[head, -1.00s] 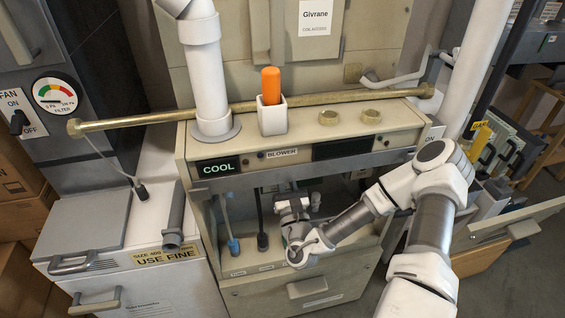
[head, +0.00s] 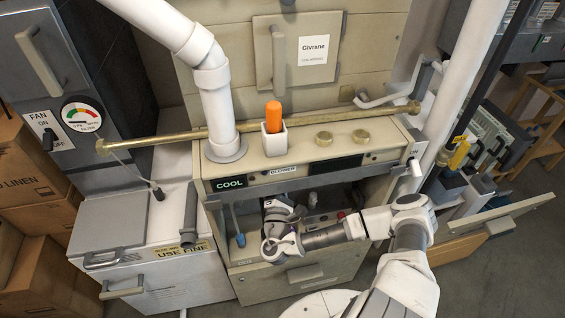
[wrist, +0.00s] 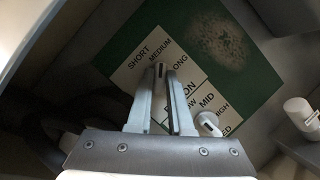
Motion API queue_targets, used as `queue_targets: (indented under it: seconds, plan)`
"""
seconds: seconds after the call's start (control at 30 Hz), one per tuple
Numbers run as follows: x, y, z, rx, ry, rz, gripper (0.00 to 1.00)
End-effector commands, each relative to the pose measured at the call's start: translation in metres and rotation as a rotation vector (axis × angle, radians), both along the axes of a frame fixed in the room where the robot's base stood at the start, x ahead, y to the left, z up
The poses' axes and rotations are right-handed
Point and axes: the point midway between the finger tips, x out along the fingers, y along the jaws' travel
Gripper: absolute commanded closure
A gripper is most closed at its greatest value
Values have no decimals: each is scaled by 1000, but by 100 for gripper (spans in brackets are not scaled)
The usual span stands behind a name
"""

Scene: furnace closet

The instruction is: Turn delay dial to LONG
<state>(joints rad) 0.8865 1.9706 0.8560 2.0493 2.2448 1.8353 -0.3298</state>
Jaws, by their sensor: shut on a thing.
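The delay dial (wrist: 159,68) shows in the wrist view as a small pale knob with a dark mark, mostly hidden by my fingertips. It sits below a label plate (wrist: 139,77) reading SHORT, MEDIUM and LONG, on a green panel (wrist: 222,45). My gripper (wrist: 163,72) is shut on the dial. The dark mark appears to face up toward MEDIUM; its exact setting is hard to tell. In the head view my wrist reaches into the open compartment below the COOL display (head: 230,183); the fingertips and dial are hidden there.
A second pale knob (wrist: 209,123) stands close right of my fingers, by LOW, MID and HIGH labels. A white cylinder (wrist: 300,108) is at the right.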

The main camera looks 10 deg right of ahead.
Motion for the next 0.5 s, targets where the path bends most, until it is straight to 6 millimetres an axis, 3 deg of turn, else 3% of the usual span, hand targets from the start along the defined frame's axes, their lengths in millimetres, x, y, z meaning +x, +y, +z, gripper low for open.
queue_targets:
  seconds: [0.5]
  plan:
    - [1, 1, 4, 435, 0, 3, 100]
